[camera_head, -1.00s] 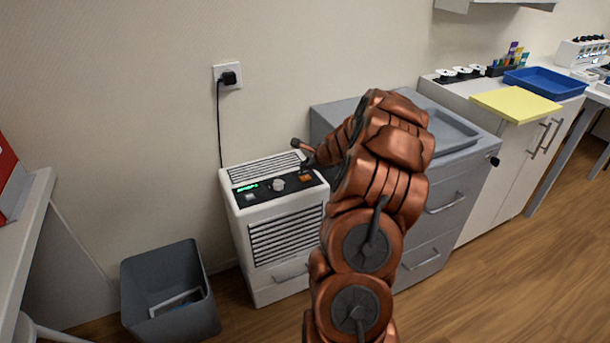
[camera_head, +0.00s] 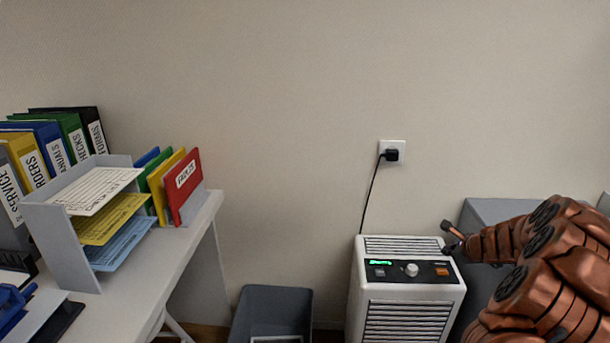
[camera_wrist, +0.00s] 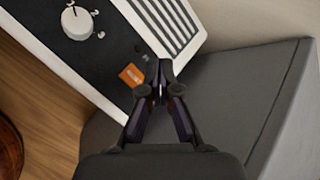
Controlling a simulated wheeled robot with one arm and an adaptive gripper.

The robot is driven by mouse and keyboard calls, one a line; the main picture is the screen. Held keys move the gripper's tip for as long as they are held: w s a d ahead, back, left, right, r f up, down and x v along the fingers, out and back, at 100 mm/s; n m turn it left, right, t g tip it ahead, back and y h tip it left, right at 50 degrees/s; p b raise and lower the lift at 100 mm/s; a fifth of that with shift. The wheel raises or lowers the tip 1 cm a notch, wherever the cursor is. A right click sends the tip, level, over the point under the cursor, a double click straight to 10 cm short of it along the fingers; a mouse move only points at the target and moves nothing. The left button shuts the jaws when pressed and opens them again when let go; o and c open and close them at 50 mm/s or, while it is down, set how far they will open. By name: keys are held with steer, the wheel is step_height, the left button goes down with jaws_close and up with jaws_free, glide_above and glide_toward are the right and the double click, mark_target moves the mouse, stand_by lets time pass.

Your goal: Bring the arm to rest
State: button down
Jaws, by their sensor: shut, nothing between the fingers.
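My copper-coloured arm (camera_head: 545,270) reaches in from the right edge of the head view. My gripper (camera_head: 449,237) is at the top right edge of a white appliance (camera_head: 408,308), beside its control panel. In the wrist view my gripper (camera_wrist: 162,75) is shut and empty, with its fingertips near the orange switch (camera_wrist: 131,75). I cannot tell whether the fingertips touch the appliance. The panel has a white knob (camera_head: 411,270) and a lit green display (camera_head: 380,262).
A grey cabinet (camera_head: 485,212) stands right of the appliance, partly behind my arm. A grey bin (camera_head: 272,305) stands left of it. At left, a white desk (camera_head: 180,250) holds binders (camera_head: 60,140) and a paper tray (camera_head: 62,255). A plug (camera_head: 391,155) sits in the wall outlet.

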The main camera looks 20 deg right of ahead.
steer(key=a+r+n+g+y, duration=0.1)
steer(key=a+r+n+y, duration=0.2)
steer(key=a, duration=0.7)
steer(key=a+r+n+g+y, duration=0.1)
steer(key=a+r+n, duration=0.3)
steer(key=a, duration=0.6)
steer(key=a+r+n+y, duration=0.2)
steer(key=a+n, duration=0.3)
steer(key=a, duration=0.5)
steer(key=s+a+r+n+g, duration=0.1)
steer(key=s+a+n+g, duration=0.3)
steer(key=s+a, duration=0.5)
steer(key=s+a+n+g, duration=0.3)
steer(key=s+a+n, duration=0.45)
steer(key=s, duration=0.45)
steer(key=s+d+n+g+h, duration=0.25)
steer(key=s+n+h, duration=0.25)
steer(key=s, duration=1.2)
steer(key=s+p+v, duration=0.2)
steer(key=p+v, duration=0.7)
steer(key=s+p+v, duration=0.2)
steer(key=p+v, duration=0.7)
steer(key=v, duration=0.1)
steer(key=shift+d+r, duration=0.2)
steer(key=shift+r, duration=0.4)
steer(key=shift+d+t, duration=0.1)
steer(key=shift+t, duration=0.15)
